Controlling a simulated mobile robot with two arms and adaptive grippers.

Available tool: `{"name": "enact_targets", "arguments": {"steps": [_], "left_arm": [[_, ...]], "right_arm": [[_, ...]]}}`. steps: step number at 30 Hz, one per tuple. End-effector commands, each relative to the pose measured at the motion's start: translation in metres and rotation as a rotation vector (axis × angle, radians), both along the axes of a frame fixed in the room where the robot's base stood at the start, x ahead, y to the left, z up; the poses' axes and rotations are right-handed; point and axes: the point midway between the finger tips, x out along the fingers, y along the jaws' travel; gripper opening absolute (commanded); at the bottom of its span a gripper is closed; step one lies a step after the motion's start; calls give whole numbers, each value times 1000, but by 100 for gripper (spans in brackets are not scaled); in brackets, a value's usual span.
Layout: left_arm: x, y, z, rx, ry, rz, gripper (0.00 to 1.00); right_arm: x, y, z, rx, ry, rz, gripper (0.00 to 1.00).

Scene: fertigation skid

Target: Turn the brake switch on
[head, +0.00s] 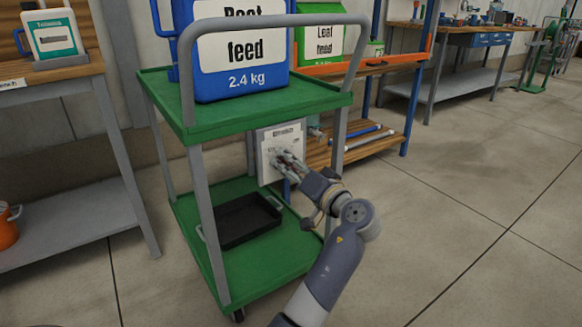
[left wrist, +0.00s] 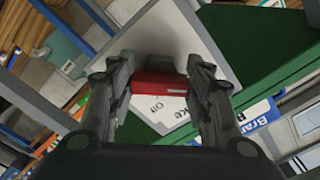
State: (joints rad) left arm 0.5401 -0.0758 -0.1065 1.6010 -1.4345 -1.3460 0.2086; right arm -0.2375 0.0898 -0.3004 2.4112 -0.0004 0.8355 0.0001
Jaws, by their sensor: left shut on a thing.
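A pale switch panel (head: 266,165) with a printed label hangs under the top shelf of the green cart (head: 315,97). In the left wrist view the panel (left wrist: 178,34) lies beyond my fingers, with partly hidden lettering. A red switch handle (left wrist: 160,88) sits crosswise between my two fingers. My left gripper (head: 284,162) is at the panel's face, shut on the red handle; it also shows in the left wrist view (left wrist: 160,75). The fingers cover the handle in the head view, and its exact setting cannot be read. My right gripper is not in view.
A blue feed container (head: 241,50) stands on the cart's top shelf. A black tray (head: 243,220) lies on its lower shelf. A grey push handle (head: 270,20) arches over the cart. Wooden benches stand left and behind. The floor at right is clear.

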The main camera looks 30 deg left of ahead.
Motion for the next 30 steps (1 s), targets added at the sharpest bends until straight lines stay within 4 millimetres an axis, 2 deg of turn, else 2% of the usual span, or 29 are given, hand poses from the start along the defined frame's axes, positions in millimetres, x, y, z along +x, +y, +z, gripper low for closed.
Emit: {"name": "enact_targets", "arguments": {"steps": [1, 3, 4, 16, 24, 30], "left_arm": [[0, 0, -2, -5, 0, 1, 49], [0, 0, -2, -5, 0, 0, 65], [0, 0, -2, -4, 0, 1, 67], [-2, -5, -1, -1, 1, -1, 67], [-18, -45, -2, -4, 1, -3, 67], [-27, -66, -1, -3, 0, -1, 67]], "right_arm": [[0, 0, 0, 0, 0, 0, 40], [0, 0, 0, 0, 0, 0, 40], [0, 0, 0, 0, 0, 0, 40], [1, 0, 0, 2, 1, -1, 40], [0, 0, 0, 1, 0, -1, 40], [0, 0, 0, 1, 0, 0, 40]]}}
